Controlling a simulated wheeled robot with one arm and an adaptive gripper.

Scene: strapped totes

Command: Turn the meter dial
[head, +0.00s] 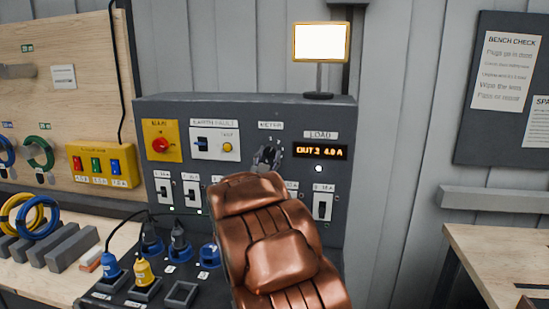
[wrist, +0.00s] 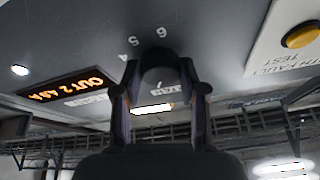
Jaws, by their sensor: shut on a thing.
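The meter dial (wrist: 160,60) is a dark round knob on the grey panel, with numbers such as 4, 5 and 6 printed around it in the wrist view. My gripper (wrist: 160,85) has a finger on each side of the dial and is shut on it. In the head view my gripper (head: 268,155) is at the panel just below the METER label (head: 271,125), and the dial is mostly hidden there. The orange display (head: 320,152) under the LOAD label seems to read OUT 2 4.0 A, and it also shows in the wrist view (wrist: 67,89).
Left of the dial are a red button (head: 160,145) on a yellow plate and a white earth fault plate (head: 214,142). White switches (head: 322,206) sit below. A lit screen (head: 321,42) stands on top.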

